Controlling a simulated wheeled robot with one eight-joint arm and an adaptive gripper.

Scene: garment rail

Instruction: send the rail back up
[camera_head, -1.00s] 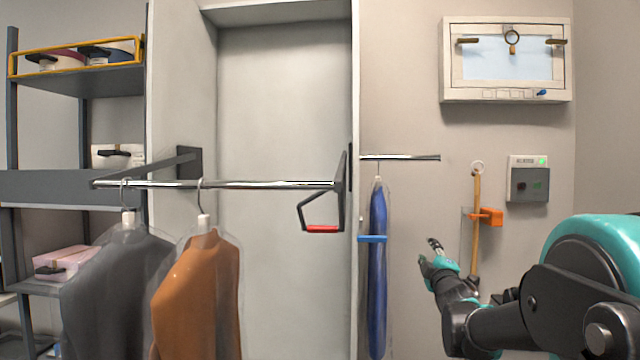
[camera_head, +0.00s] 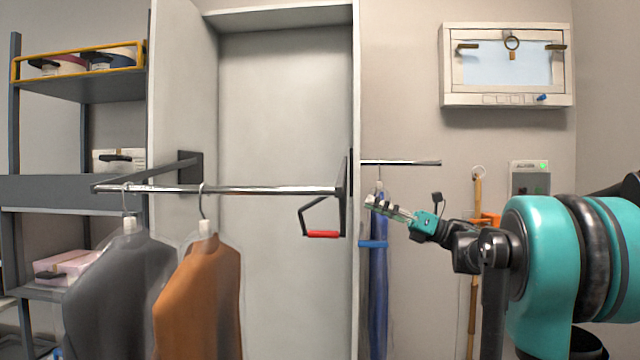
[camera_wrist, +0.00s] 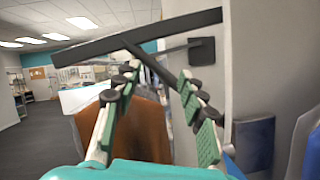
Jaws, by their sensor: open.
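The chrome rail (camera_head: 260,190) runs level across the front of the open wardrobe in the head view, at a low height. A dark pull handle with a red grip (camera_head: 322,234) hangs at its right end. My gripper (camera_head: 373,203) is open and empty, to the right of the handle and slightly above the red grip, its fingers pointing left. In the wrist view its two fingers (camera_wrist: 160,88) are spread, with dark bars (camera_wrist: 150,38) crossing above and between them. I cannot make out the red grip there.
A grey garment (camera_head: 118,290) and an orange garment (camera_head: 200,300) hang from the rail. A blue garment (camera_head: 379,290) hangs behind my gripper on a short wall rail (camera_head: 400,162). Shelves (camera_head: 75,85) stand left; a wall cabinet (camera_head: 508,100) is at upper right.

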